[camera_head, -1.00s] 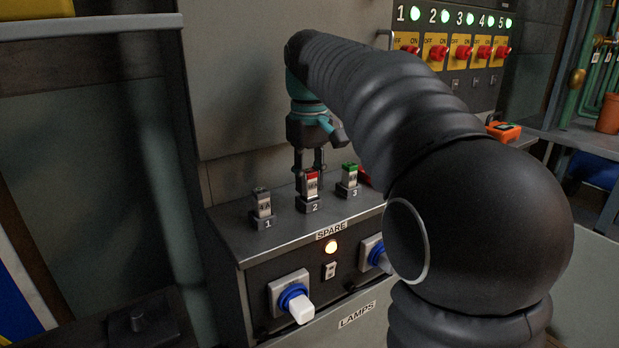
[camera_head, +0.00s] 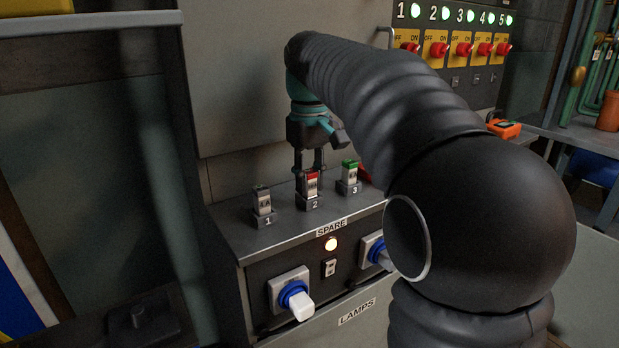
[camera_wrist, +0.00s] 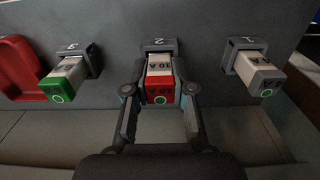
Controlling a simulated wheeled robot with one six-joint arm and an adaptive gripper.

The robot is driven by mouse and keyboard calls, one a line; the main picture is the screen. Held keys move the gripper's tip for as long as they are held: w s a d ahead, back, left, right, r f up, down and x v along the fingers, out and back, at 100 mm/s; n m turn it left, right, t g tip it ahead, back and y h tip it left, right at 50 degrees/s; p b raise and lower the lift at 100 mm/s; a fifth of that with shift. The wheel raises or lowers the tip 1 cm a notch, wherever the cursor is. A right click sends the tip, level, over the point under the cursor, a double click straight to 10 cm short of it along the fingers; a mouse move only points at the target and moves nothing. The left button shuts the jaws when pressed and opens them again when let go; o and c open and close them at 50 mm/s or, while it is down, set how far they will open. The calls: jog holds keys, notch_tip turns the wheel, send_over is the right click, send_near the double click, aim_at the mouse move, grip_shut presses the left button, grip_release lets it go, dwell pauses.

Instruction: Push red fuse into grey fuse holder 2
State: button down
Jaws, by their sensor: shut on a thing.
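The red fuse (camera_head: 311,184) stands upright in grey fuse holder 2 (camera_head: 309,204), the middle one of three on top of the cabinet. In the wrist view the red fuse (camera_wrist: 159,84) has a red end and a white body, with its far end inside holder 2 (camera_wrist: 158,46). My gripper (camera_head: 310,172) is above the holder. In the wrist view its fingers (camera_wrist: 160,92) are shut on the fuse, one at each side. How deep the fuse sits in the holder is hard to tell.
A grey fuse (camera_head: 263,200) stands in holder 1 to the left, and a green-topped fuse (camera_head: 349,175) in holder 3 to the right. A red object (camera_wrist: 22,68) lies beyond holder 3. A lit lamp (camera_head: 331,244) and blue-and-white plugs (camera_head: 296,298) are on the cabinet front.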

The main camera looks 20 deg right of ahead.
jog(key=shift+f, duration=0.25)
jog(key=c, duration=0.9)
grip_release()
notch_tip(320, 180, up, 12)
jog(key=s+f+m+t, duration=0.3)
jog(key=s+f+t, duration=0.2)
jog(key=s+f, duration=1.8)
notch_tip(320, 180, down, 3)
jog(key=shift+r+m+t, duration=0.15)
jog(key=shift+m+t, duration=0.15)
